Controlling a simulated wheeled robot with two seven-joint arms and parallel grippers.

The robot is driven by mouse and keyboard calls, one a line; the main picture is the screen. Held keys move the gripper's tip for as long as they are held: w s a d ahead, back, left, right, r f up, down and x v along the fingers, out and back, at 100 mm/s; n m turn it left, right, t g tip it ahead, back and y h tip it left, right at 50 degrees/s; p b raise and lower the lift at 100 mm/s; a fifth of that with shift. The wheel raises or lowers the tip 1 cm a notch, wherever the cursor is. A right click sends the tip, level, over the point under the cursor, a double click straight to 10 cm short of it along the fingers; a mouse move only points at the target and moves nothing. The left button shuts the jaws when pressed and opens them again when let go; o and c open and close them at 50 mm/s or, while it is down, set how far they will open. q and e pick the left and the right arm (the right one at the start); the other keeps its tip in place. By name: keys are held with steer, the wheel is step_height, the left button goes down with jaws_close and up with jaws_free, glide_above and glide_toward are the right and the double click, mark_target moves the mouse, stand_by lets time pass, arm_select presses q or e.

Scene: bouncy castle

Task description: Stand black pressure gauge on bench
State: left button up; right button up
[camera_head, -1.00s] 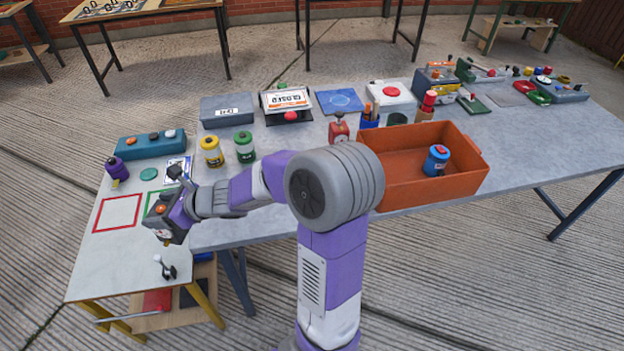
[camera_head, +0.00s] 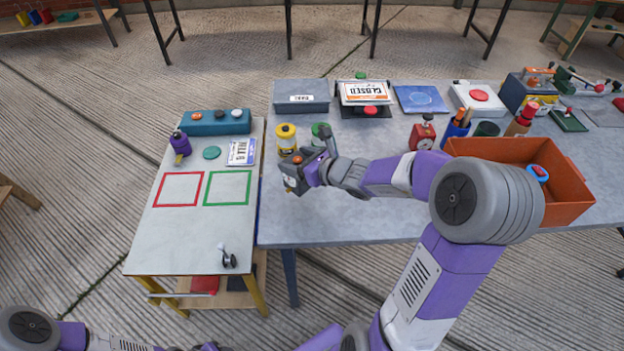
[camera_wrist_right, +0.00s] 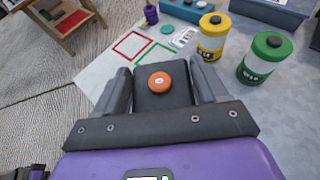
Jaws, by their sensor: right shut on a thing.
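The black pressure gauge (camera_head: 293,181) is a dark box with an orange button on top and a pale face, partly hidden by the gripper. My right gripper (camera_head: 300,173) is shut on it. In the head view they show over the left end of the grey bench (camera_head: 330,225), just in front of the yellow canister. In the right wrist view the gauge (camera_wrist_right: 163,92) sits between the two fingers, orange button facing the camera. I cannot tell whether its base touches the bench. My left arm shows only along the bottom edge of the head view; its jaw state is unclear.
A yellow canister (camera_head: 286,139) and a green canister (camera_head: 320,134) stand close behind the gauge. A pale side table (camera_head: 190,236) with red and green outlines adjoins on the left. The bench's front left is clear.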

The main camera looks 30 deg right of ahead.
mark_target(293, 185)
step_height(293, 185, down, 7)
steer(key=b, duration=0.3)
steer(key=shift+w, duration=0.1)
steer(key=shift+f, duration=0.1)
steer(key=o, duration=1.8)
